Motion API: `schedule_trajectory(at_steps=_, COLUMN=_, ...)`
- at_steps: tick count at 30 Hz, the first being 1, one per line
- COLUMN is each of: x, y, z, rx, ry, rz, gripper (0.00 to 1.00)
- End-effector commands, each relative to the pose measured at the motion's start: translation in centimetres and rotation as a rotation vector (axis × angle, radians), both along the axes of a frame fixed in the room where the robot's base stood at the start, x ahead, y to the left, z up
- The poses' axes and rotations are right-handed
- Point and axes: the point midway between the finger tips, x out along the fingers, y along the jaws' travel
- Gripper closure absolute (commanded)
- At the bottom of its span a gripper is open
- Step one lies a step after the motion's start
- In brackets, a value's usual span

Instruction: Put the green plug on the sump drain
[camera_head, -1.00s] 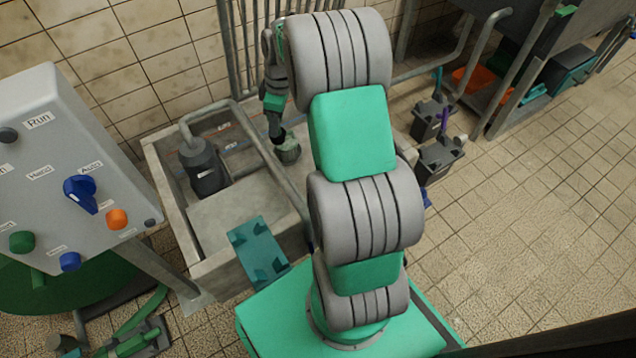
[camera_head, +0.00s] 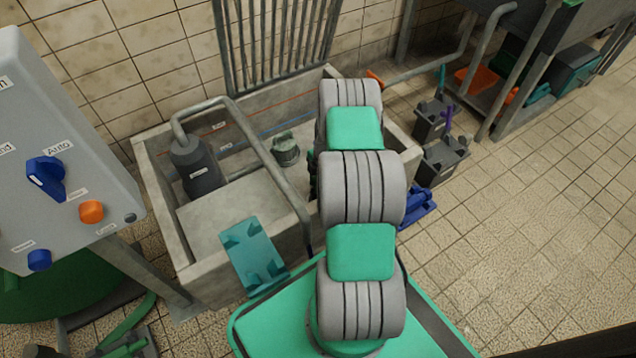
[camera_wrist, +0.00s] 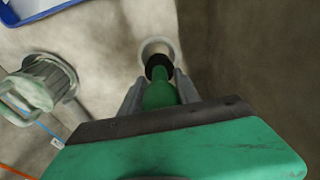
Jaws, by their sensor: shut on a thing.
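In the wrist view my gripper (camera_wrist: 157,84) is shut on the green plug (camera_wrist: 159,95), a green body with a black end. The black end points at the pale round rim of the sump drain (camera_wrist: 152,44) and overlaps its lower part in the picture. I cannot tell whether plug and drain touch. In the head view the concrete sump (camera_head: 158,205) stands at the centre left. My arm hides the gripper, the plug and the drain there.
A grey-green ribbed fitting (camera_wrist: 45,82) stands left of the drain, also seen in the head view (camera_head: 285,150). A dark pump (camera_head: 197,168) with a bent pipe (camera_head: 262,150) takes up the sump's left side. A teal holder (camera_head: 252,255) sits at the front wall.

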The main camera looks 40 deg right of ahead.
Motion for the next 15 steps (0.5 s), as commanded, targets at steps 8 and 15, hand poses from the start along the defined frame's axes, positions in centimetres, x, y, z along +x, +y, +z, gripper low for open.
schedule_trajectory(at_steps=8, x=0.0, y=0.0, z=-3.2, rx=0.0, ry=0.001, rz=0.0, gripper=1.0)
schedule_trajectory(at_steps=15, x=0.1, y=0.0, z=-5.0, rx=0.0, ry=0.0, rz=0.0, gripper=1.0)
